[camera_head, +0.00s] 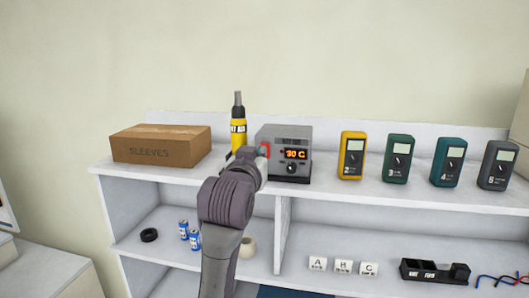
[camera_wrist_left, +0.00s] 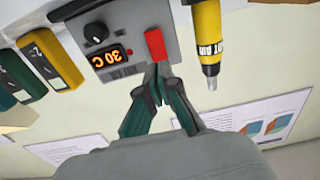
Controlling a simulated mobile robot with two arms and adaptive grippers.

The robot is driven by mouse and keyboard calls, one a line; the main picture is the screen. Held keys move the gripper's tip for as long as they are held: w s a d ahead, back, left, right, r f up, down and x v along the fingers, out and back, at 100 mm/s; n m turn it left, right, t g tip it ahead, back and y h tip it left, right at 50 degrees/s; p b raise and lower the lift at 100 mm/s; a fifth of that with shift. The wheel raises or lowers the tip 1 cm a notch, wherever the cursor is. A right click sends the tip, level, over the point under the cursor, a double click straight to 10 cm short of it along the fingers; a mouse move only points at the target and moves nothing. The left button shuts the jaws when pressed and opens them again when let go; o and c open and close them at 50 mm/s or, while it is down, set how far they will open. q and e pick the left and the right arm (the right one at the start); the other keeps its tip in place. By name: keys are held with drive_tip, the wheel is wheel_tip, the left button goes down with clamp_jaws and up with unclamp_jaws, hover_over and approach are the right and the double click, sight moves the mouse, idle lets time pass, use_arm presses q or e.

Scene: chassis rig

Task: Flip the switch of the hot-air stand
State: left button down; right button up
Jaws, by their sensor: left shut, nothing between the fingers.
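The hot-air stand (camera_head: 302,135) is a grey box on the top shelf with a lit orange display reading 30 C and a dark knob. Its red switch (camera_head: 266,150) is on the left of its front, partly covered by my arm. In the left wrist view, which is upside down, the red switch (camera_wrist_left: 155,43) lies just beyond the fingertips of my left gripper (camera_wrist_left: 159,70). That gripper is shut and empty; whether it touches the switch I cannot tell. The yellow hot-air tool (camera_head: 238,128) stands upright left of the box. My right gripper is not in view.
A cardboard SLEEVES box (camera_head: 160,145) is on the left of the top shelf (camera_head: 335,198). Several meters stand on the right, a yellow one (camera_head: 352,155) nearest the stand. The lower shelf holds blue cans (camera_head: 190,236), lettered blocks (camera_head: 343,266) and a black holder (camera_head: 434,271).

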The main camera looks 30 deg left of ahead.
use_arm(q)
drive_tip(key=shift+x, duration=2.1)
drive_tip(key=shift+s, duration=0.1)
drive_tip(key=v, duration=0.8)
idle(0.5)
drive_tip(key=shift+f, duration=0.1)
idle(0.3)
